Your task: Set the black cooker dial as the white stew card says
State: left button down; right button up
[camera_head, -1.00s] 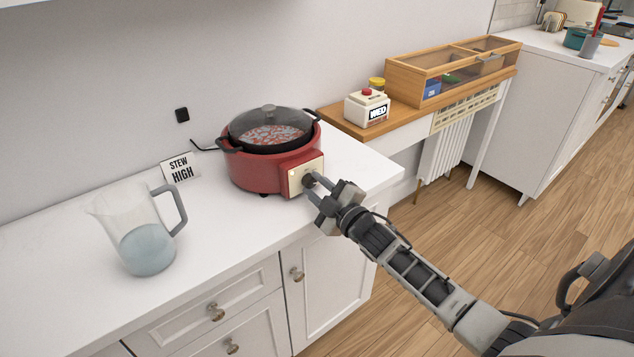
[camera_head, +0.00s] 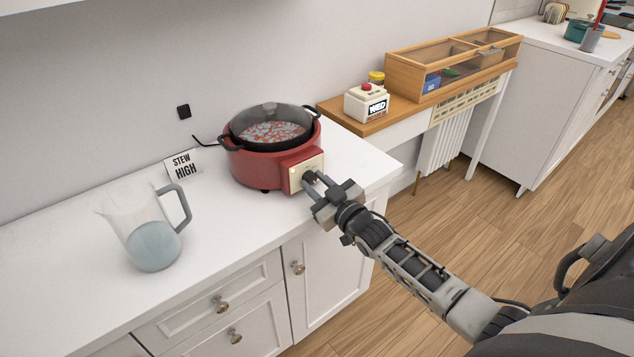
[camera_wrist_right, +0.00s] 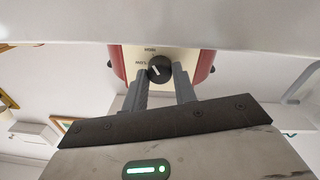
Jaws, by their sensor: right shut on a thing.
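The black cooker dial (camera_wrist_right: 159,69) is on the cream front panel (camera_head: 306,173) of the red cooker (camera_head: 254,170). My right gripper (camera_head: 309,181) is shut on the dial; in the wrist view its fingers (camera_wrist_right: 160,82) sit on either side of it. The dial's white mark points to the upper left in the wrist view, roughly toward a small label there. The white stew card (camera_head: 183,166) stands left of the cooker and reads "STEW HIGH". My left gripper is not in view.
A clear jug (camera_head: 150,228) of bluish liquid stands front left on the white counter (camera_head: 60,265). A glass lid (camera_head: 268,115) covers the cooker's food. A cream device with a red button (camera_head: 366,103) and a wooden case (camera_head: 450,68) are at the right.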

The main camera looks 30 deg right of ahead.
dwell(0.5)
jog(key=o, duration=1)
jog(key=shift+c, duration=0.2)
jog(key=s, duration=1.6)
jog(key=shift+d+f, duration=0.2)
jog(key=shift+d, duration=0.15)
jog(key=s+a+f+g+y, duration=0.1)
jog(key=s+a+f+g, duration=0.3)
jog(key=a, duration=0.6)
jog(key=s+a+f+m+g+y, duration=0.1)
jog(key=s+a+f+g, duration=0.3)
jog(key=a, duration=0.6)
jog(key=shift+s+a+f, duration=0.15)
jog(key=shift+s+f, duration=0.65)
jog(key=shift+s, duration=0.05)
